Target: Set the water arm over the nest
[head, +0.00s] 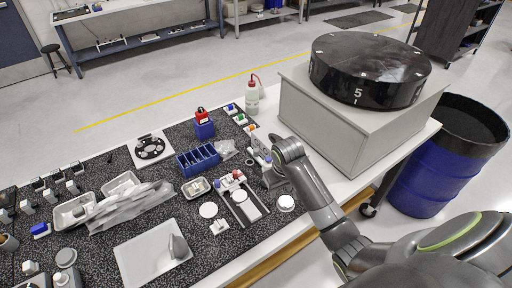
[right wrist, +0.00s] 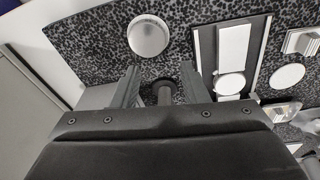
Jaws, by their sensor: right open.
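My right gripper (head: 268,174) is over the right part of the dark speckled mat, beside a narrow rail fixture (head: 240,204). In the right wrist view its two fingers (right wrist: 161,78) are apart. A short grey post (right wrist: 164,95) with a dark round base shows between them; I cannot tell whether they touch it, or whether it is the water arm. The rail fixture (right wrist: 232,50) carries a white round disc (right wrist: 230,84), possibly the nest. A round silver-rimmed cup (right wrist: 148,36) lies apart from it. My left gripper is not in view.
A large black drum marked 5 (head: 370,70) stands on a grey box (head: 340,125) to the right. A loose white disc (head: 208,210) lies left of the rail fixture.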

